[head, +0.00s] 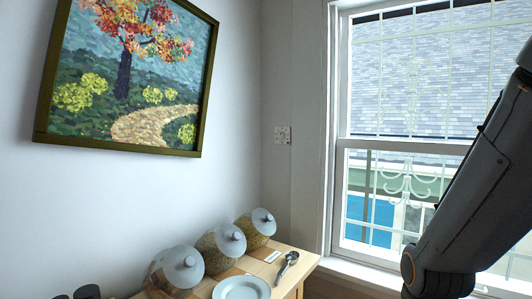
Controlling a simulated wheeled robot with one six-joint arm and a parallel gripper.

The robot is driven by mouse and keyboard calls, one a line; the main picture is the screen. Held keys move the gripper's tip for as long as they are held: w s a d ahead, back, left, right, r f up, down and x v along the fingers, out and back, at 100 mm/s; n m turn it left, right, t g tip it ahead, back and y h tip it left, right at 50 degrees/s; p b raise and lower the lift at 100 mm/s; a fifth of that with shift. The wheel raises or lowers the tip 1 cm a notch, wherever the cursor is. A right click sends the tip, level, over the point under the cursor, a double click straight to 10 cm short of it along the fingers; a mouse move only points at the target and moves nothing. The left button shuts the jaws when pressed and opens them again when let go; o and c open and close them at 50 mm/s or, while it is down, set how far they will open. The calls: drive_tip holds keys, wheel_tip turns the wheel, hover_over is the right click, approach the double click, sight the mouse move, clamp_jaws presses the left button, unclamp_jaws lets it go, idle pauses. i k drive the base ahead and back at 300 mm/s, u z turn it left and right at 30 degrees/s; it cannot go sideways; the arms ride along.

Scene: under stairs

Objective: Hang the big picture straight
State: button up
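The big picture (125,85) hangs on the left wall in the head view, in a dark olive frame. It shows a tree with red and orange leaves, yellow bushes and a path. Its upper left part is cut off by the frame's edge. Its side edges lean, with the bottom further left than the top, while the window frame stands near upright, so it looks tilted clockwise. A dark link of my arm crosses the right side, well apart from the picture. My gripper is out of view.
Below the picture, a wooden counter (292,258) holds three lidded jars (221,246), a pale plate (241,288) and a metal scoop (286,265). A window (405,130) fills the right. The wall around the picture is bare.

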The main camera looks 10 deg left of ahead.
sight(132, 75)
drive_tip(key=z, duration=0.65)
drive_tip(key=i, duration=0.75)
drive_tip(key=u, duration=2.15)
